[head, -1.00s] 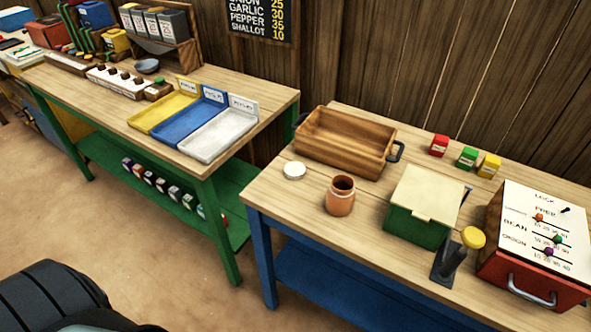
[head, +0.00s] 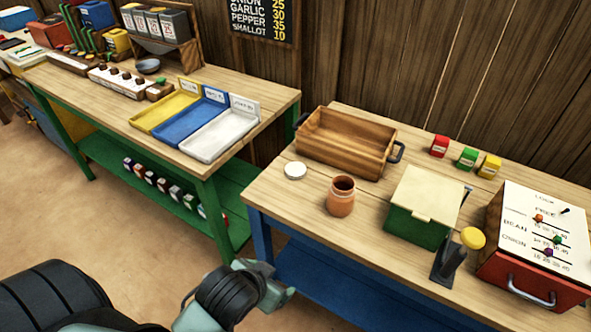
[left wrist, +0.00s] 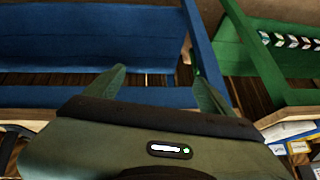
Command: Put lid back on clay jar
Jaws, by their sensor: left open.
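The clay jar (head: 341,203) stands upright and open-topped on the blue-legged table, its inside dark. A round white lid (head: 295,170) lies flat on the table to the left of the jar, apart from it. My left gripper (head: 281,281) is in front of the table's front edge, below the jar and lid in the picture. In the left wrist view its two fingers (left wrist: 157,72) are spread with nothing between them. Neither jar nor lid shows in that view. My right gripper is not in view.
A wooden crate (head: 347,142) stands behind the jar, and a green box with a cream lid (head: 427,196) to its right. Farther right are a yellow-topped lever (head: 472,238) and a red slider box (head: 522,285). Bare tabletop lies around the lid and jar.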

